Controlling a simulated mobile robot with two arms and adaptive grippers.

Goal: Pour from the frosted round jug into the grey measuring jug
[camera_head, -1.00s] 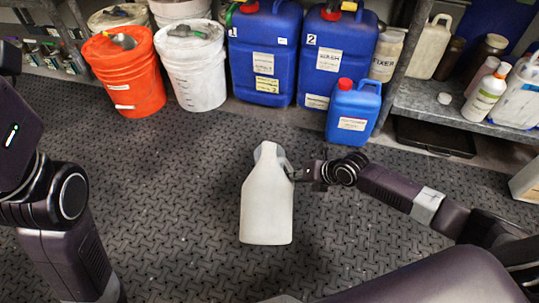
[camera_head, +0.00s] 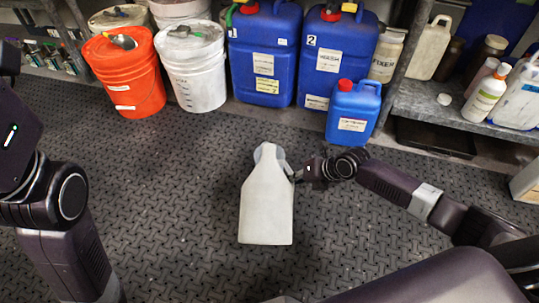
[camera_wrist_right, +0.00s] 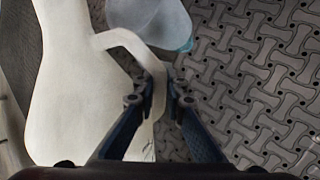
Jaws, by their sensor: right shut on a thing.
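A pale whitish jug (camera_head: 266,212), which I take to be the frosted round jug, is in the middle of the head view. Its broad end faces me and its narrow end points away; I cannot tell its exact tilt. My right gripper (camera_head: 296,176) is shut on its handle (camera_wrist_right: 128,42), on the jug's right side. A grey-blue vessel (camera_wrist_right: 150,18), apparently the grey measuring jug, shows beyond the handle in the right wrist view. In the head view it is mostly hidden behind the narrow end. I cannot see any liquid. My left gripper is out of view.
An orange bucket (camera_head: 127,80), a white bucket (camera_head: 196,75) and large blue canisters (camera_head: 264,60) stand along the back. A small blue canister (camera_head: 352,110) stands nearer, beside a metal shelf (camera_head: 440,108) with bottles. The patterned floor (camera_head: 170,190) is clear around the jug.

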